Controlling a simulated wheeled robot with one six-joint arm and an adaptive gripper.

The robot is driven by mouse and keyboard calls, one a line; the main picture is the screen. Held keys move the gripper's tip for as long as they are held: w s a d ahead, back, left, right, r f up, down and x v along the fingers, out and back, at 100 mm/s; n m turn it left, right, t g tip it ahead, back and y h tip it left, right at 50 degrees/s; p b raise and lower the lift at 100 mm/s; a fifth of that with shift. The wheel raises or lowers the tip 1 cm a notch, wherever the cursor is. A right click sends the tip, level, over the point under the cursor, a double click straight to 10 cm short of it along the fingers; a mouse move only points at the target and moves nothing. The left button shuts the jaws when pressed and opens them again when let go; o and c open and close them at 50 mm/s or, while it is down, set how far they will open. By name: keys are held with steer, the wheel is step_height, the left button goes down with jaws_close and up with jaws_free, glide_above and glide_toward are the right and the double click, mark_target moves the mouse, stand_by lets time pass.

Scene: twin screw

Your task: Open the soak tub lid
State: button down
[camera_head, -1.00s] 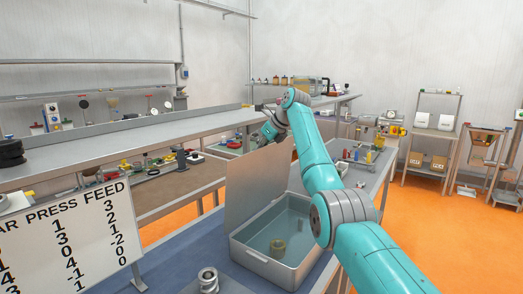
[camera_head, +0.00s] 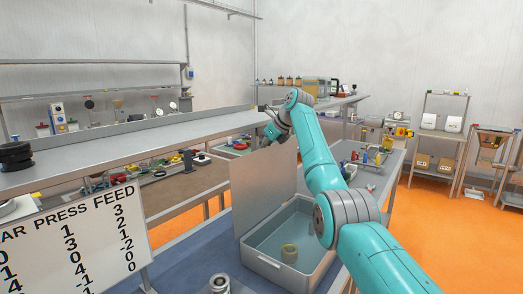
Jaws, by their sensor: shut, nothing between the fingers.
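The soak tub (camera_head: 283,270) is a grey metal box on the blue bench top, with clear liquid inside. Its lid (camera_head: 265,188) is a flat grey panel standing about upright along the tub's left side, so the tub is open. A brass-coloured ring-shaped part (camera_head: 289,252) lies in the liquid. My gripper (camera_head: 270,132) is at the lid's top edge, on its far side. It is shut with nothing in it, and its fingertips are partly hidden by the lid; I cannot tell if they touch it.
A metal threaded part (camera_head: 220,284) stands on the bench in front of the tub. A number board (camera_head: 75,245) stands at the left. A long grey shelf (camera_head: 130,147) runs behind the lid. My arm passes over the tub's right side. Orange floor is open at the right.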

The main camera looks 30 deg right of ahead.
steer(key=v, duration=1.2)
